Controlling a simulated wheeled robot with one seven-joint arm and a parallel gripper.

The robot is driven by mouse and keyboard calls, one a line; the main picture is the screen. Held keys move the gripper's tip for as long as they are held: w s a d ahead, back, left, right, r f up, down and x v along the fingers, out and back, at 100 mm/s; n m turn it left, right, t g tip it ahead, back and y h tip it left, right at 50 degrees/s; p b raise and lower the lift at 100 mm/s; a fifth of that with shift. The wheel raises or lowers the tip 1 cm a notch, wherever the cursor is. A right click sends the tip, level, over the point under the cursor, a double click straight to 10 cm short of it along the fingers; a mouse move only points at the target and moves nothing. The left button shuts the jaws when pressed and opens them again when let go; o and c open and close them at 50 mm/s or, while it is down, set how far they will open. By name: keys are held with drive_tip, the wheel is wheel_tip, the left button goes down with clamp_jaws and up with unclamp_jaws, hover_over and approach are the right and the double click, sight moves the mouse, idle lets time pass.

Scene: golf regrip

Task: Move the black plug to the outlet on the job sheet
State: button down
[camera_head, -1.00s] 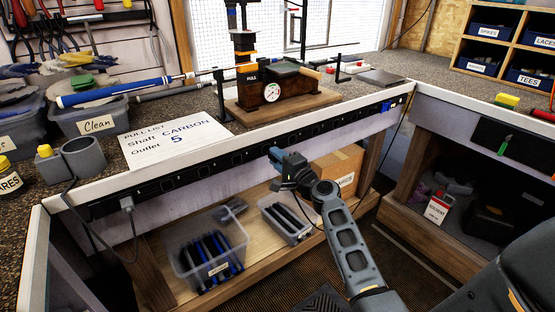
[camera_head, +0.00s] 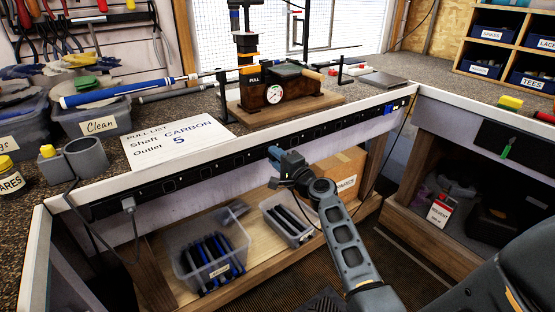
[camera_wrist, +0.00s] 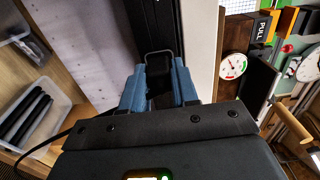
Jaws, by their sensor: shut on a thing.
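The job sheet (camera_head: 180,141) lies on the bench top and reads "PULL LIST, Shaft CARBON, Outlet 5". A long black outlet strip (camera_head: 210,160) runs along the bench's front face; it also shows in the wrist view (camera_wrist: 155,22). My gripper (camera_head: 275,153) is in front of the middle of the strip. In the wrist view its blue jaws (camera_wrist: 160,92) are shut on the black plug (camera_wrist: 159,88), which is mostly hidden between them. The plug's front points at the strip; I cannot tell whether it touches an outlet. A dark cord (camera_wrist: 60,138) trails to the left.
A grey plug (camera_head: 128,205) sits in the strip's left part, and a blue one (camera_head: 389,109) near its right end. Below are a clear bin of blue grips (camera_head: 185,262), a smaller bin (camera_head: 288,235) and a cardboard box (camera_head: 347,168). Space before the strip is open.

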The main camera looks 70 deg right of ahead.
drive_tip(key=shift+w+d, duration=0.2)
drive_tip(key=shift+w, duration=0.15)
drive_tip(key=c, duration=0.8)
unclamp_jaws()
drive_tip(key=b+v, duration=0.1)
drive_tip(key=v, duration=0.7)
drive_tip(key=shift+w, duration=0.1)
